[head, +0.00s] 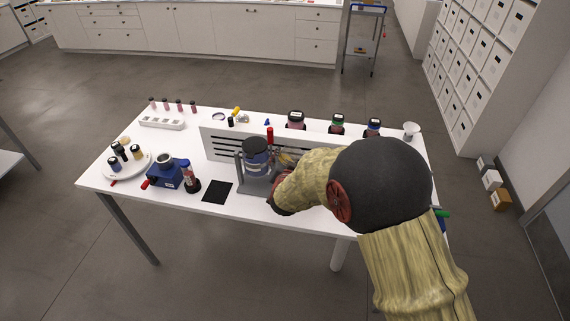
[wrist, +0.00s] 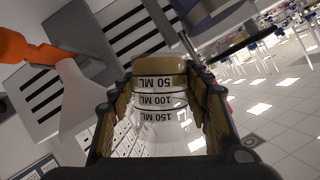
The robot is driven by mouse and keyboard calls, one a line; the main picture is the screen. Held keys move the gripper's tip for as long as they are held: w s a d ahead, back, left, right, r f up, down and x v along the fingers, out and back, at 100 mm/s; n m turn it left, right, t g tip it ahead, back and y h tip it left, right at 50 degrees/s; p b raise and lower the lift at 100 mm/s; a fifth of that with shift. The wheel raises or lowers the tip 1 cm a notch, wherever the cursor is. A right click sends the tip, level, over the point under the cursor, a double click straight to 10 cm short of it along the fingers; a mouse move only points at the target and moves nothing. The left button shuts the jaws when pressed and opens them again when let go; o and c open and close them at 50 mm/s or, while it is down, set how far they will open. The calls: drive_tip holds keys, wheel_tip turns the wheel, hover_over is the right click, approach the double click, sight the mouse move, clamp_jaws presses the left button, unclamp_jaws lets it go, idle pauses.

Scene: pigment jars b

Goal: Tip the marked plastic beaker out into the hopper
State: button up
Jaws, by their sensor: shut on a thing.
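In the wrist view my gripper (wrist: 160,84) is shut on the clear plastic beaker (wrist: 163,128), with a finger on each side. Its marks, 50, 100 and 150 ML, read upside down. Yellow-brown contents show at its 50 ML end, the far end from the camera. In the head view my arm hides most of the gripper, and I cannot make out the beaker. A grey stand holding a dark-topped, blue-banded vessel (head: 257,157), possibly the hopper, stands just left of my gripper. A blue-grey rounded body (wrist: 205,14) shows beyond the beaker in the wrist view.
A slotted panel (head: 222,146) stands behind the stand. Several lidded jars (head: 296,120) and a small white cup (head: 411,131) line the back. A blue device (head: 165,173), a black mat (head: 217,192) and a plate (head: 143,170) are left.

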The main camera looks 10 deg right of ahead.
sight(287, 145)
drive_tip(key=shift+d+r+m+y+b, duration=0.25)
drive_tip(key=shift+r+m+y+b, duration=0.35)
drive_tip(key=shift+b, duration=1.65)
drive_tip(key=shift+a+r+m+t+y+b, duration=0.1)
drive_tip(key=shift+r+m+t+y+b, duration=0.4)
drive_tip(key=shift+b, duration=2.9)
drive_tip(key=shift+r+m+y+b, duration=0.6)
drive_tip(key=shift+r+m+b, duration=0.8)
drive_tip(key=shift+b, duration=7)
drive_tip(key=shift+r+m, duration=0.1)
drive_tip(key=shift+m, duration=0.3)
drive_tip(key=shift+d+r+m+t+y+p, duration=0.2)
drive_tip(key=shift+r+m+t+y+p, duration=0.1)
drive_tip(key=shift+p, duration=0.4)
drive_tip(key=shift+d+f+m+b, duration=0.1)
drive_tip(key=shift+m+b, duration=0.2)
drive_tip(key=shift+b, duration=0.3)
